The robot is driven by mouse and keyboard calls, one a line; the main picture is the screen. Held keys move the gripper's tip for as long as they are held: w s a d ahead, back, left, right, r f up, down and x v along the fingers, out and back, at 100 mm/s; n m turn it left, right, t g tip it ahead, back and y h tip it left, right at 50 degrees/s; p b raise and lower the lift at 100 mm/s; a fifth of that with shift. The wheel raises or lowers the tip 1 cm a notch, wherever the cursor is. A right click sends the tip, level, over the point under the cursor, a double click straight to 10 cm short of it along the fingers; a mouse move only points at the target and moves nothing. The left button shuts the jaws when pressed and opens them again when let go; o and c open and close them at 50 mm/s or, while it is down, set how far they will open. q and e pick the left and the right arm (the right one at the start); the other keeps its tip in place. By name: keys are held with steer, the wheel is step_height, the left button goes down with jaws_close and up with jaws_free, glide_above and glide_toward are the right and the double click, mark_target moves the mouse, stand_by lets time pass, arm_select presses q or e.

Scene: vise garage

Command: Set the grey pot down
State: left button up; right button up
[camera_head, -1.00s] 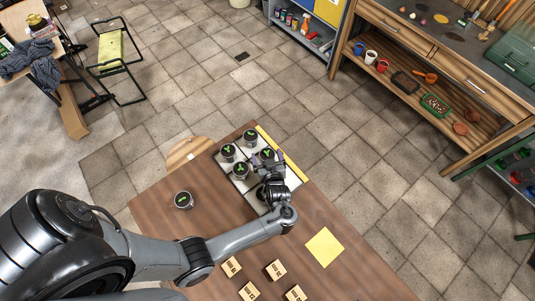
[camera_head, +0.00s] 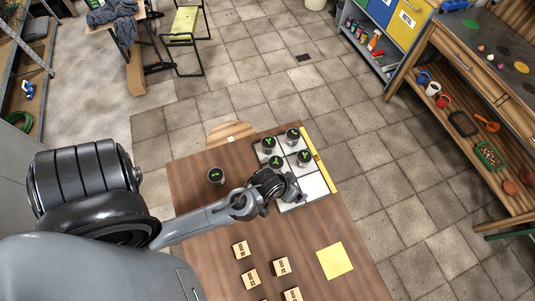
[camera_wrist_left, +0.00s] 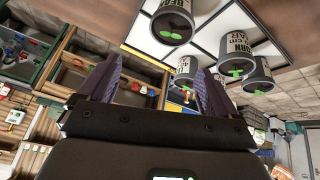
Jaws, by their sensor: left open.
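Several grey pots with green sprouts stand upright on a tray of white squares (camera_head: 314,187): a back-right pot (camera_head: 293,138), a back-left pot (camera_head: 268,146), a front-left pot (camera_head: 275,162) and a front-right pot (camera_head: 305,158). My left gripper (camera_head: 293,192) is over the tray's front part, apart from the pots. In the wrist view, the left gripper (camera_wrist_left: 160,80) is open with nothing between its fingers. Labelled pots (camera_wrist_left: 172,24) show beyond it. My right gripper is not in view.
The wooden table (camera_head: 205,195) also holds several small labelled wooden blocks (camera_head: 250,279) and a yellow square (camera_head: 334,261). A yellow strip (camera_head: 322,163) edges the tray's right side. A round stool (camera_head: 228,133) stands behind the table. A workbench (camera_head: 468,150) is at the right.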

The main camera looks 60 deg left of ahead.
arm_select(q)
steer(key=s+r+m+g, duration=0.2)
steer(key=s+r+m, duration=0.2)
steer(key=s+r, duration=0.3)
steer(key=shift+s+d+m, duration=0.3)
steer(key=shift+s, duration=0.95)
